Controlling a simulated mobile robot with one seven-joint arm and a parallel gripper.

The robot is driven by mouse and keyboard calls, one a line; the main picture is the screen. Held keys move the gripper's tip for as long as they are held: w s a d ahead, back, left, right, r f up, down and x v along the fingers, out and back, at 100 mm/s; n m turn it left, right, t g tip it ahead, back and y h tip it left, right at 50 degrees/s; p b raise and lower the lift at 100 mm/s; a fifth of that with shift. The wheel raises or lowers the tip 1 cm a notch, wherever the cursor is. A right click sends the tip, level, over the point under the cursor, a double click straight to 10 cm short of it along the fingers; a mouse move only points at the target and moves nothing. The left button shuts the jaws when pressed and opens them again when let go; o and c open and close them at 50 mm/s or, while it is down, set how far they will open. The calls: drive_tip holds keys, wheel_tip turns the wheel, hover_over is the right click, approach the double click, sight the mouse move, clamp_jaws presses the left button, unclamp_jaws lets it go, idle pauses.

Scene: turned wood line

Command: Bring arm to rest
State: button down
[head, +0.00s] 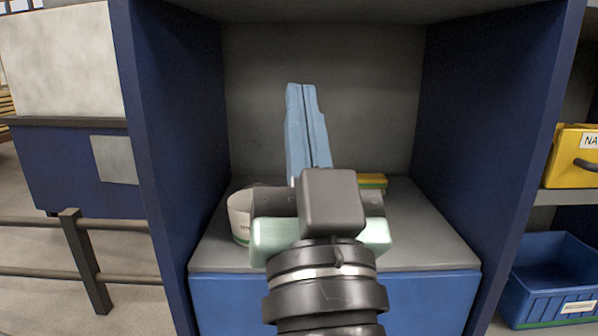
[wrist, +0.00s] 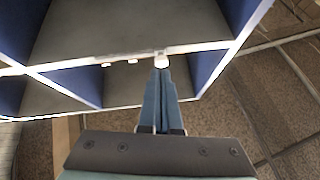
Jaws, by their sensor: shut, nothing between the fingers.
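My gripper (head: 302,90) is in front of the middle compartment in the head view, its long blue fingers pointing up. The two fingers lie together, with nothing held between them. My black wrist and the mint-green gripper body cover part of the compartment's grey floor (head: 430,235). In the wrist view the closed fingers of my gripper (wrist: 161,72) reach away from the dark gripper body, their tips overlapping the pale edge of a shelf unit (wrist: 205,47).
A white tub (head: 240,215), partly hidden by my gripper, stands on the compartment floor. A yellow and green item (head: 373,181) lies behind it to the right. Blue side walls (head: 185,130) flank the compartment. A yellow bin (head: 570,160) and blue bin (head: 550,280) are at right.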

drive_tip(key=s+r+t+h+p, duration=0.1)
drive_tip(key=s+r+t+h, duration=0.15)
drive_tip(key=s+r, duration=0.6)
wheel_tip(320, 180, up, 31)
drive_tip(key=w+p, duration=0.2)
drive_tip(key=p, duration=2.9)
drive_tip(key=shift+a+r, duration=0.15)
drive_tip(key=shift+a, duration=0.05)
drive_tip(key=shift+w, duration=0.1)
